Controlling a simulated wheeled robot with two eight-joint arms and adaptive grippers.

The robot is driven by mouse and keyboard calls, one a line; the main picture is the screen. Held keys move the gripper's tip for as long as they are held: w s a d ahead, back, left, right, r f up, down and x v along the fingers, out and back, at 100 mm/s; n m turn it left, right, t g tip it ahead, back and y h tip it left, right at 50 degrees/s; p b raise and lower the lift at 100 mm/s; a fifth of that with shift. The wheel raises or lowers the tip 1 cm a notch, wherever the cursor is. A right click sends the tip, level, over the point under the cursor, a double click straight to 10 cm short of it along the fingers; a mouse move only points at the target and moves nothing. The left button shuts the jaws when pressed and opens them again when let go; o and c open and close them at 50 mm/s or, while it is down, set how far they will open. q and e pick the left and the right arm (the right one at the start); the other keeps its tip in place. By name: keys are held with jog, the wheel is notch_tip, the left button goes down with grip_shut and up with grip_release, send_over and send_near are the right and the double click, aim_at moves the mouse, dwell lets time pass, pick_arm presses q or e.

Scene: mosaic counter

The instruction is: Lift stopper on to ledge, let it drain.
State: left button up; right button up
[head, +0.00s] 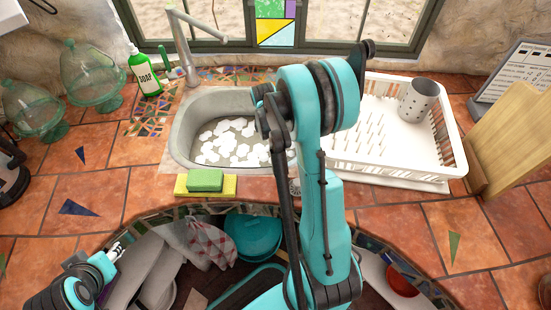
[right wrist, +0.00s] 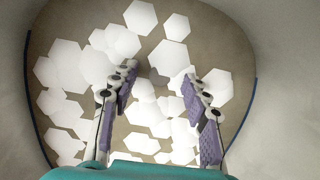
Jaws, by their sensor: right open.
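The grey sink basin (head: 176,140) holds white hexagonal foam patches (head: 217,156); they also fill the right wrist view (right wrist: 98,66). My right gripper (right wrist: 160,80) is open over the foam, with its two purple-padded fingers apart and no object clearly between them. In the head view my right arm hides its fingers. I cannot make out a stopper in the basin; foam covers much of the bottom. A small grey metallic piece (head: 294,187) shows at the counter's front edge beside my right arm, and I cannot tell if it is the stopper. My left gripper (head: 115,252) is low at the left, its jaws unclear.
A green sponge (head: 206,180) lies on a yellow cloth (head: 182,188) on the front ledge. A faucet (head: 187,60) and soap bottle (head: 146,75) stand behind left. A white dish rack (head: 455,150) with a grey cup (head: 418,99) stands right. Tiled counter at left is mostly free.

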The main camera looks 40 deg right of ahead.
jog(key=shift+f, duration=0.15)
grip_shut()
